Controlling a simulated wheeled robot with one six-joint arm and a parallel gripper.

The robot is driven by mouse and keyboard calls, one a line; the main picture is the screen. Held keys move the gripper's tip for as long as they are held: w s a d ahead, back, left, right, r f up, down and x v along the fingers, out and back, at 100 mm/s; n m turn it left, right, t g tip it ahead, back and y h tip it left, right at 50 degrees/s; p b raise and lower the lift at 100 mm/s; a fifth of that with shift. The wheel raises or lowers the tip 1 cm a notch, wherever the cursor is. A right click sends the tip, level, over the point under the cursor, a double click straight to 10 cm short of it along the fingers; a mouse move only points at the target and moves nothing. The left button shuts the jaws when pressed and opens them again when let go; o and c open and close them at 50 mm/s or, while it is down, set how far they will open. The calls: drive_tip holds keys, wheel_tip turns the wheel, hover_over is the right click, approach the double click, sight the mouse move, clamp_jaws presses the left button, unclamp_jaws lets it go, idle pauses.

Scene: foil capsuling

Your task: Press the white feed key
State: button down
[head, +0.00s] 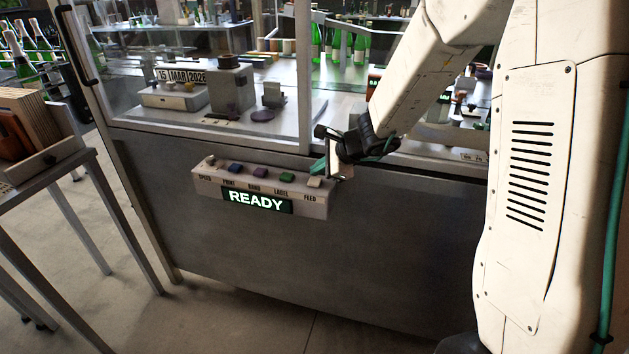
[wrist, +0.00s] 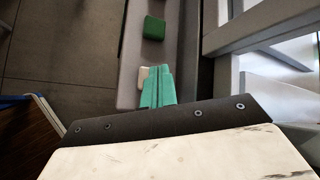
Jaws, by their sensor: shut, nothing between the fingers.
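The white feed key (head: 314,182) is the rightmost key on the grey control box (head: 210,187), above the word FEED. In the wrist view the white key (wrist: 142,74) shows at the left of my fingertips, partly hidden by them. My gripper (head: 320,168) has teal fingers, shut with nothing between them. They point down just above the right end of the box. The fingers also show in the wrist view (wrist: 159,84), overlapping the key's right side. I cannot tell whether the tips touch the key.
Beside the feed key is the green label key (head: 287,177); it also shows in the wrist view (wrist: 154,27). Purple (head: 260,173) and blue (head: 235,168) keys sit further left. The display (head: 257,200) reads READY. The machine's frame rail (wrist: 262,34) runs close to the right of the box.

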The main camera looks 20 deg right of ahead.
sight(319, 181)
drive_tip(key=shift+f, duration=0.1)
drive_tip(key=shift+f, duration=0.35)
drive_tip(key=shift+f, duration=0.5)
idle(0.9)
drive_tip(key=shift+r, duration=0.95)
drive_tip(key=shift+r, duration=2.5)
